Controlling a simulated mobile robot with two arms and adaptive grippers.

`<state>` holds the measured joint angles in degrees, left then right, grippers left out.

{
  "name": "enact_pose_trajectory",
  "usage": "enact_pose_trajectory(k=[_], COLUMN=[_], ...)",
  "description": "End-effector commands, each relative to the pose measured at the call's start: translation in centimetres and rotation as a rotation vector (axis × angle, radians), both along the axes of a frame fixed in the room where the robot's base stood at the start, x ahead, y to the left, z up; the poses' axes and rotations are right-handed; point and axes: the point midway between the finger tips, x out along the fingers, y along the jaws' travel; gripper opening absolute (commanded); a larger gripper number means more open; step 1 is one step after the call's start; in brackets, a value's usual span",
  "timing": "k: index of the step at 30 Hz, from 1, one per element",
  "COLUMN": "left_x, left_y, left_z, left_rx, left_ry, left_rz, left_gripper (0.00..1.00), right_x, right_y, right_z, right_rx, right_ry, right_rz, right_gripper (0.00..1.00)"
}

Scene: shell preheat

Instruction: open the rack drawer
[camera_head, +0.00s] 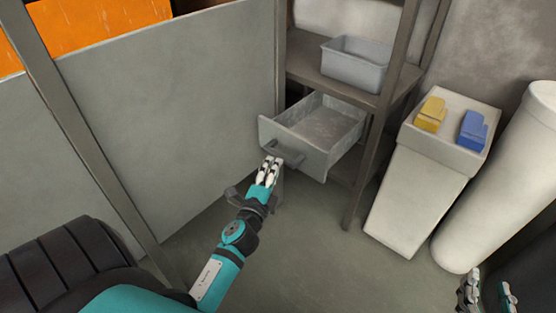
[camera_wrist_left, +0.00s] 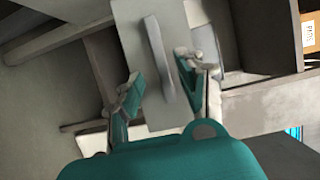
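The rack drawer (camera_head: 325,125) is a grey open-topped box, pulled out from the shelf rack, and its inside looks empty. Its front carries a dark grey handle (camera_head: 283,153). My left gripper (camera_head: 270,165) is right in front of the handle. In the left wrist view, the handle (camera_wrist_left: 158,52) runs lengthwise between the two spread fingers (camera_wrist_left: 160,85), with a gap on both sides. The fingers look open and not closed on it. My right gripper (camera_head: 484,288) is at the bottom right corner, its fingers apart, empty and away from the drawer.
A grey bin (camera_head: 357,64) stands on the rack shelf above the drawer. Right of the rack, a pale pedestal (camera_head: 415,195) holds a yellow object (camera_head: 431,114) and a blue object (camera_head: 472,131). A white cylinder (camera_head: 505,180) stands beside it. A grey panel (camera_head: 185,105) is at left.

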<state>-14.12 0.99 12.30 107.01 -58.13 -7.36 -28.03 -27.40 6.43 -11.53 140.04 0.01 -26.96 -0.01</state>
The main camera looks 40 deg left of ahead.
Motion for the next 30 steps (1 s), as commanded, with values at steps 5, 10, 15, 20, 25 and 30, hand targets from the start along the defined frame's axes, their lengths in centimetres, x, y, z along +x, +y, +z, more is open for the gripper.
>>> enact_pose_trajectory(k=[5, 10, 15, 20, 25, 30], left_x=[-3.5, -5.2, -5.6, -5.6, -5.6, -5.6], left_y=[-1.1, -1.7, -1.8, -1.8, -1.8, -1.9], left_z=[-0.1, -0.1, 0.0, 0.0, 0.0, 0.1], left_rx=[-0.002, -0.003, 0.000, 0.000, 0.000, -0.006], left_ry=[0.003, 0.001, 0.000, 0.000, 0.000, -0.003], left_rz=[0.002, 0.001, 0.000, 0.000, 0.000, -0.001], left_gripper=[0.38, 0.38, 0.38, 0.38, 0.38, 0.38], right_x=[0.0, 0.0, 0.0, 0.0, 0.0, 0.0], right_y=[0.0, 0.0, 0.0, 0.0, 0.0, 0.0], right_z=[0.0, 0.0, 0.0, 0.0, 0.0, 0.1], right_rx=[0.000, 0.001, 0.001, 0.001, 0.001, 0.001], right_ry=[-0.001, -0.001, -0.001, -0.001, -0.001, -0.001], right_rz=[-0.001, -0.001, -0.001, -0.001, -0.002, -0.001], right_gripper=[0.40, 0.40, 0.40, 0.40, 0.40, 0.40])
